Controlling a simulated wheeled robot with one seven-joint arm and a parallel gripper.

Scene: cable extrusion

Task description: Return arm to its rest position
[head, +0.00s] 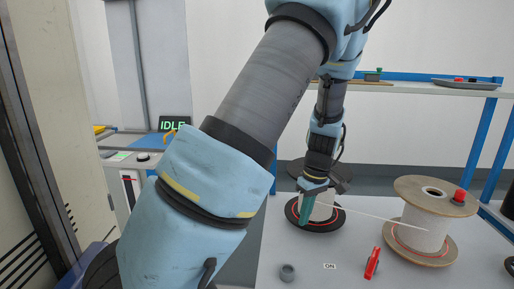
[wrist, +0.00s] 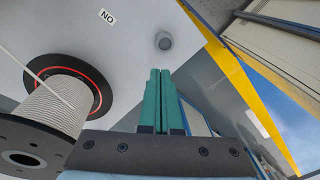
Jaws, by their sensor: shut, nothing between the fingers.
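My gripper (head: 304,222) has teal fingers that point down in front of a black-flanged spool (head: 321,225) on the grey table. In the wrist view the two fingers of my gripper (wrist: 159,75) lie together, shut with nothing between them. A black-flanged spool with a red ring and pale windings (wrist: 62,110) stands left of them, apart. My arm (head: 262,95) crosses the middle of the head view and hides part of the room behind it.
A pale strand (head: 365,214) runs to a wooden-flanged spool (head: 425,232) at right. A red clamp-like piece (head: 372,262), a grey ring (head: 287,272) and an "ON" label (head: 329,266) are at the front. A shelf (head: 420,86) stands behind. A screen reading "IDLE" (head: 174,124) is at left.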

